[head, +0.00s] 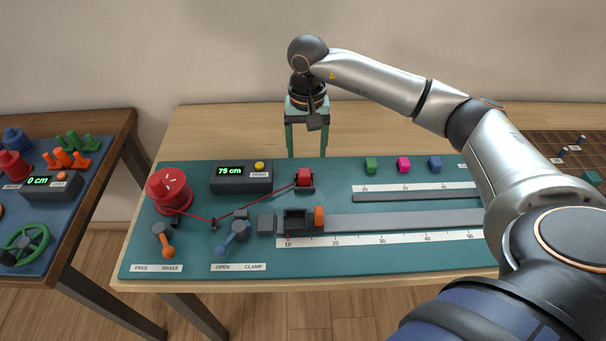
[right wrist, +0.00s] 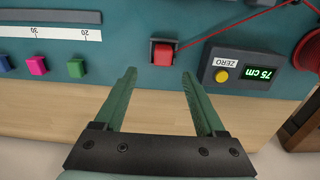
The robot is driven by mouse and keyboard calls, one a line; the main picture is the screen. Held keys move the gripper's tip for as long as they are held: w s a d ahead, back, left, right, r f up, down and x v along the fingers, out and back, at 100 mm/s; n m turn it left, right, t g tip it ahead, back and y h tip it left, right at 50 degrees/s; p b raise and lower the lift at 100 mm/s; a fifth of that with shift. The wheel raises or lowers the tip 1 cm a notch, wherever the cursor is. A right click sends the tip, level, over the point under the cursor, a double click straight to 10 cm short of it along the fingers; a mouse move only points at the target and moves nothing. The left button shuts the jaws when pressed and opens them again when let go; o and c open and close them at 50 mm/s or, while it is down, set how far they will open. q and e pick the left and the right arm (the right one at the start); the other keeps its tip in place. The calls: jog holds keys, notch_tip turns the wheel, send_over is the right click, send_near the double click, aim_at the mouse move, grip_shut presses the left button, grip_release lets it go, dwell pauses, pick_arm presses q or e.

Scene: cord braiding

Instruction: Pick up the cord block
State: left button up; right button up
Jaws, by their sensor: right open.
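The cord block (head: 304,177) is a small red block sitting in a dark holder on the teal board, with a red cord running from it to the left. It also shows in the right wrist view (right wrist: 162,55), just beyond the fingertips and between their lines. My right gripper (head: 306,154) has green fingers pointing down behind the block. It is open and empty, and its fingers are also in the right wrist view (right wrist: 159,74). My left gripper is not in view.
The cord leads past a small post (head: 213,223) to a red spool (head: 170,190). A counter (head: 241,178) reads 75 cm. Green, pink and blue blocks (head: 404,164) stand to the right.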

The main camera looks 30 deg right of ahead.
aim_at(305, 172)
jog(key=f, duration=0.5)
jog(key=f+p, duration=0.1)
jog(key=f, duration=0.1)
jog(key=shift+s+a+f, duration=0.1)
jog(key=shift+a+f, duration=0.05)
jog(key=shift+a, duration=0.15)
jog(key=shift+c, duration=0.4)
grip_shut()
